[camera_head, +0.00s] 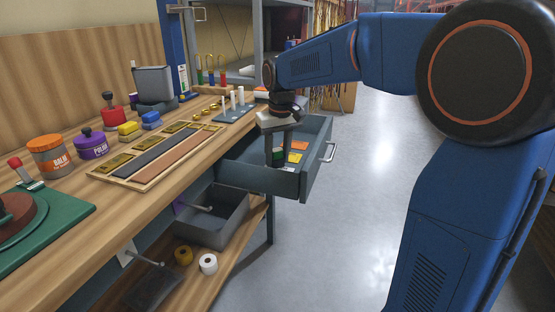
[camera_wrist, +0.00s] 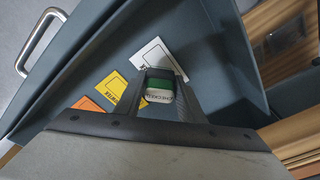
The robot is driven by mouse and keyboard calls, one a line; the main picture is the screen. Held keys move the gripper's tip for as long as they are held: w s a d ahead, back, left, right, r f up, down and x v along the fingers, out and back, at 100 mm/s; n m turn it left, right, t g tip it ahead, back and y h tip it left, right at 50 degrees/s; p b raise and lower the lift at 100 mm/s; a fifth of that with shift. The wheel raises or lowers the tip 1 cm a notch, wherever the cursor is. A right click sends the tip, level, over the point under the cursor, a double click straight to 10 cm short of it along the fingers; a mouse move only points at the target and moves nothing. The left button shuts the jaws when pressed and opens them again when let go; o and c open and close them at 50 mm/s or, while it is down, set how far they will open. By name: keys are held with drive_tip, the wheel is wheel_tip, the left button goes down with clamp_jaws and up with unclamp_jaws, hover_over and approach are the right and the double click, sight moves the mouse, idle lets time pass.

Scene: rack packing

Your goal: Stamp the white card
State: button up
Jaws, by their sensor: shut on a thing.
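My gripper (camera_head: 275,160) reaches down into the open grey drawer (camera_head: 316,151). It is shut on a green and white stamp (camera_wrist: 159,86) with lettering on its white band, which sits between the fingertips in the wrist view. The white card (camera_wrist: 160,54) lies on the drawer floor, and the stamp overlaps its lower edge in that view. Whether the stamp touches the card cannot be told. A yellow card (camera_wrist: 112,87) and an orange card (camera_wrist: 88,104) lie beside it, the orange one partly hidden by my gripper. In the head view the white card is not clear.
The drawer walls stand close around my gripper; its handle (camera_head: 328,152) faces the aisle. The workbench (camera_head: 190,155) holds a long wooden tray (camera_head: 101,174), jars and a peg block (camera_head: 235,113). A grey bin (camera_head: 212,230) sits on the shelf below. The floor (camera_head: 350,220) at right is clear.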

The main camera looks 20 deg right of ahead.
drive_tip(key=shift+r, duration=2.8)
